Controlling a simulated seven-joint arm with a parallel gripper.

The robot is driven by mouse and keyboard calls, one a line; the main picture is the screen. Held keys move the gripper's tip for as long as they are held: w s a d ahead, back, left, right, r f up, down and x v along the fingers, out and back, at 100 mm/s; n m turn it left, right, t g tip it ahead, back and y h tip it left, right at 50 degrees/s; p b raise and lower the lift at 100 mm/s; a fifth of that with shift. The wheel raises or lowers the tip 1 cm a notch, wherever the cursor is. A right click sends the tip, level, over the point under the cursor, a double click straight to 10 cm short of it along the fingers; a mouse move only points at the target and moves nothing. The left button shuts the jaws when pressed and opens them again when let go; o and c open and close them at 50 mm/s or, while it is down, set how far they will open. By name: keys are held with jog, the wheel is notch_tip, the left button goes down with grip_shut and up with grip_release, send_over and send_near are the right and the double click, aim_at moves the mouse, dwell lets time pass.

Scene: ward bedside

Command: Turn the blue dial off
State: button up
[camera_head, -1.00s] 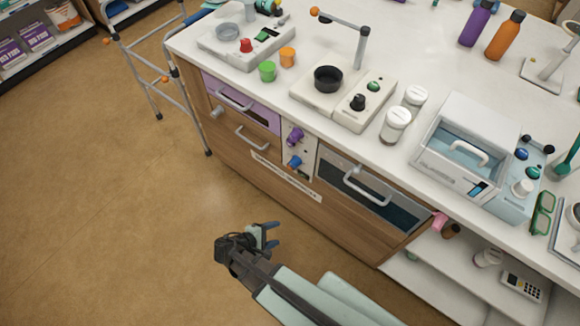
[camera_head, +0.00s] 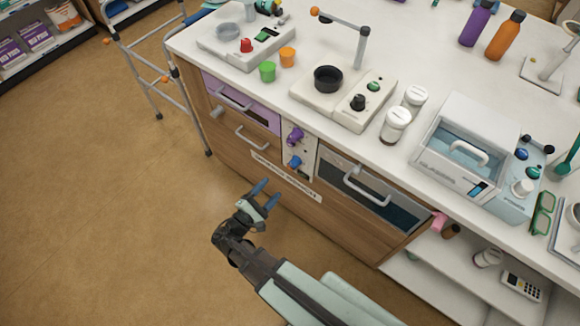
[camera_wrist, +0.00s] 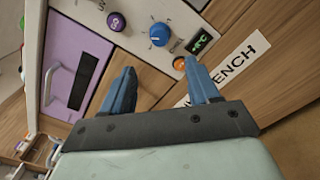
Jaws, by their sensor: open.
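The blue dial (camera_head: 294,162) sits on a pale control panel (camera_head: 298,150) on the cabinet front, below a purple knob (camera_head: 295,137). In the wrist view the blue dial (camera_wrist: 159,34) has a white pointer mark and shows above and between my fingertips. The purple knob (camera_wrist: 116,22) is to its left there. A small lit green display (camera_wrist: 202,42) and an orange button (camera_wrist: 180,63) are to its right. My gripper (camera_head: 267,194) is open and empty, in front of the cabinet and apart from the dial. It also shows in the wrist view (camera_wrist: 160,85).
An oven-like door with a handle (camera_head: 366,188) is right of the panel, and a purple drawer (camera_head: 243,103) is left. A wooden drawer handle (camera_head: 252,138) sticks out nearby. A white label strip (camera_head: 286,176) lies below the dial. The floor before the cabinet is clear.

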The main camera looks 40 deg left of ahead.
aim_at(292, 167)
jog(key=w, duration=1.1)
jog(key=shift+w, duration=0.4)
jog(key=shift+c, duration=0.2)
jog(key=c, duration=1)
jog(key=shift+n, duration=0.4)
jog(key=n, duration=0.4)
jog(key=shift+n, duration=0.4)
jog(key=n, duration=0.6)
jog(key=shift+d, duration=0.15)
